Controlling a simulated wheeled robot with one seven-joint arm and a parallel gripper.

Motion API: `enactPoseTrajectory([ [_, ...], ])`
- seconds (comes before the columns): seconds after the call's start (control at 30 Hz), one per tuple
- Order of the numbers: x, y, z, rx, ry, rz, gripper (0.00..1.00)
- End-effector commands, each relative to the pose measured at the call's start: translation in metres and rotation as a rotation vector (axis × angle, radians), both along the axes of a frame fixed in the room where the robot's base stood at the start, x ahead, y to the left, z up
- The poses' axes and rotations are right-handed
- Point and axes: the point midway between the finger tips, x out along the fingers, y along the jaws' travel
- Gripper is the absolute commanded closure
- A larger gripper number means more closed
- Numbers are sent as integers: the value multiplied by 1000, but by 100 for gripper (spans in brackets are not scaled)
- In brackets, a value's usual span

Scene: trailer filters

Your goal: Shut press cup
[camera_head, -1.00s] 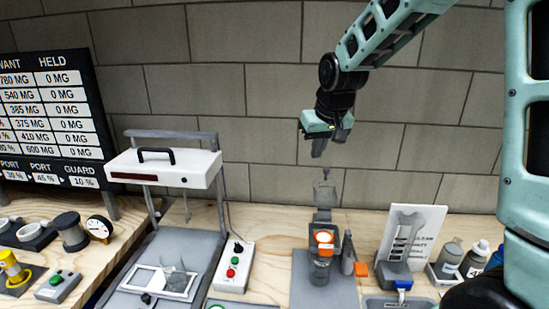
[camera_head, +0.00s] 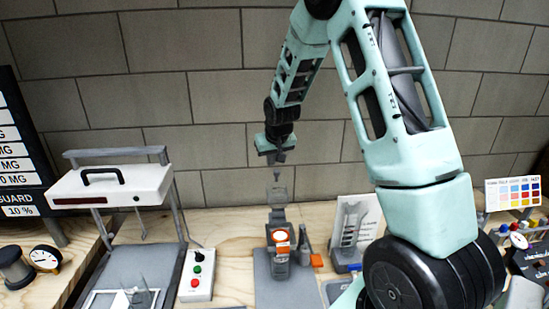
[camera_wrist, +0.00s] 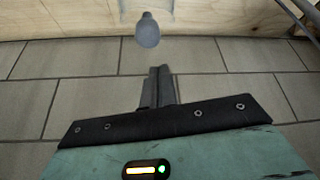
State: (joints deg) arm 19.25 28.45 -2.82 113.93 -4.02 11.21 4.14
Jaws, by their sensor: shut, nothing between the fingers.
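A grey press (camera_head: 278,215) with a round orange-and-white face stands on a grey base plate on the bench in the head view. A thin upright piece with a small knob rises from its top, and a pale see-through part shows around it. I cannot make out clearly which part is the cup or its lid. My gripper (camera_head: 280,157) is just above this piece, shut and empty. In the wrist view my gripper (camera_wrist: 160,88) shows its fingers together, and a grey rounded knob (camera_wrist: 147,30) is beyond the fingertips, apart from them.
A white-topped stand (camera_head: 112,186) and a button box (camera_head: 197,275) are to the left. A white sign with a grey holder (camera_head: 354,225) stands close right of the press. A brick wall is close behind. A colour chart (camera_head: 513,193) is at far right.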

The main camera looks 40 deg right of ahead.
Motion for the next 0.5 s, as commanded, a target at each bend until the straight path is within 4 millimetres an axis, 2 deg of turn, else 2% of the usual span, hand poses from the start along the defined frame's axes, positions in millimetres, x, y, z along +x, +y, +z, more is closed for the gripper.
enactPoseTrajectory([
  [0.03, -7, 3, 5, -1, -1, 1, 100],
  [0.2, -21, 9, 1, -1, -2, 1, 100],
  [0.5, -24, 10, -1, -2, -3, 1, 100],
])
